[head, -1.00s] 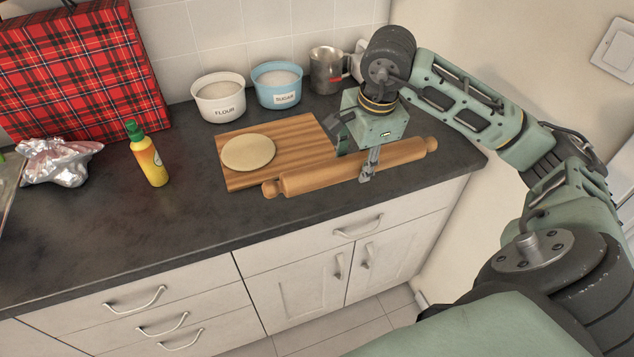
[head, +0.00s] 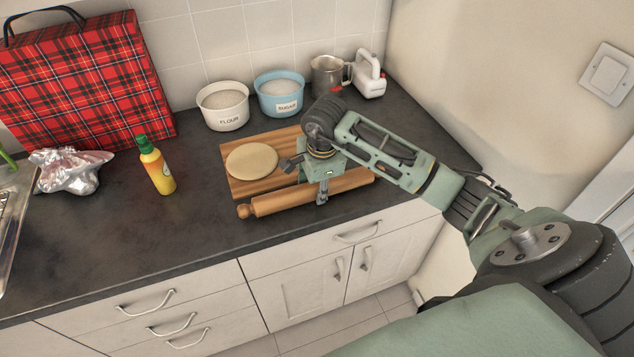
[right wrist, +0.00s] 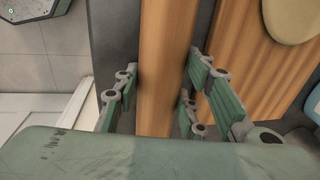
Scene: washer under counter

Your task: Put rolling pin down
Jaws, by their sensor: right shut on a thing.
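The wooden rolling pin (head: 275,204) lies level along the front edge of the cutting board (head: 237,186), over the dark countertop. I cannot tell whether it touches the counter. My right gripper (head: 307,180) is above the pin with its fingers on either side, shut on the pin's barrel. The right wrist view shows the pin (right wrist: 165,60) running between the green finger pads of the gripper (right wrist: 163,78), with the board to the right. My left gripper is not in view.
A round of dough (head: 252,161) lies on the board. Flour (head: 222,107) and sugar (head: 279,95) bowls, a metal jug (head: 327,76) and a white appliance (head: 370,80) stand behind. A yellow bottle (head: 157,167), foil (head: 72,170) and tartan bag (head: 85,80) are left. Front-left counter is clear.

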